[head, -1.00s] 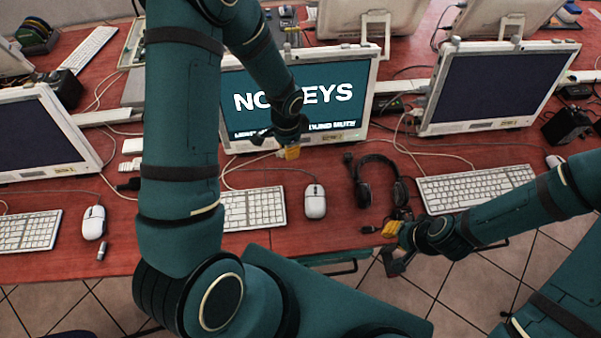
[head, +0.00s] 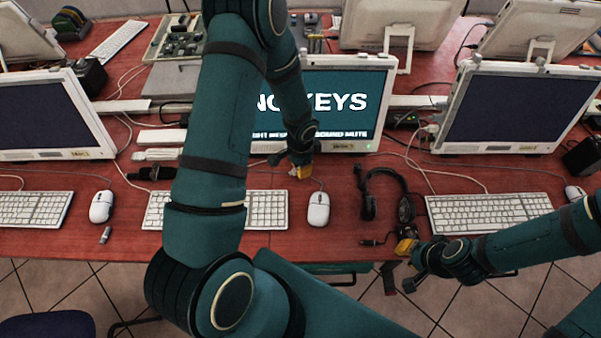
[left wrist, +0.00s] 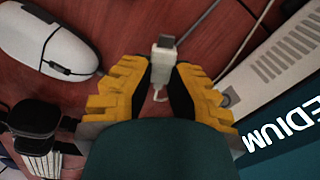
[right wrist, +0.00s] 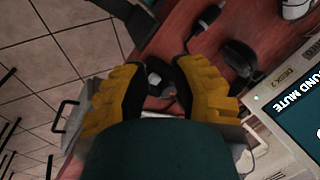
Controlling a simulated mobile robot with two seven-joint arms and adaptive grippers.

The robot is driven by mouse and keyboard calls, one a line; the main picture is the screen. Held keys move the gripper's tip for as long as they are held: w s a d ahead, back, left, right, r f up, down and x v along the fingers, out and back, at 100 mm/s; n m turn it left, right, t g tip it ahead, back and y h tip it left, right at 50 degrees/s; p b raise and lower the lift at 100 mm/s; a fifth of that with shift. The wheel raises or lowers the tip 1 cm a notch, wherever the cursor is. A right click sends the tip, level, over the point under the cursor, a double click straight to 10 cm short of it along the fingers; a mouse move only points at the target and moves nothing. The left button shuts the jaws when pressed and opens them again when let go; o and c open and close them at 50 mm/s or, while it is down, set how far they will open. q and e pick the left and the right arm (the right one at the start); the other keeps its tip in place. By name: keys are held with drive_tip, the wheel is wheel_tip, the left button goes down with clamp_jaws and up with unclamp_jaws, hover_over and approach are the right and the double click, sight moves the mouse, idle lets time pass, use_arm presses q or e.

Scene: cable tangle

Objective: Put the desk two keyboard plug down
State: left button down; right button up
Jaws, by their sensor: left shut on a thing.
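My left gripper (head: 301,172) is low over the desk, just below the middle monitor and above the white mouse (head: 318,209). I cannot tell whether the plug touches the desk. The desk two keyboard (head: 266,210) lies partly behind my left arm. My right gripper (head: 405,246) is at the desk's front edge, its fingers apart in the right wrist view (right wrist: 157,75). A dark object shows beyond them.
The middle monitor (head: 343,90) reads "KEYS" and "MUTE"; a "DESK 2" label shows on its frame in the right wrist view. A black headset (head: 367,205) lies right of the mouse, with a dark cable plug (head: 372,242) near the front edge. Loose cables cross the desk.

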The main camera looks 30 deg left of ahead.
use_arm(q)
wheel_tip(320, 180, down, 3)
drive_tip(key=shift+f, duration=0.15)
drive_tip(key=shift+f+b, duration=0.1)
drive_tip(key=shift+b, duration=0.2)
drive_tip(key=c, duration=1.1)
unclamp_jaws()
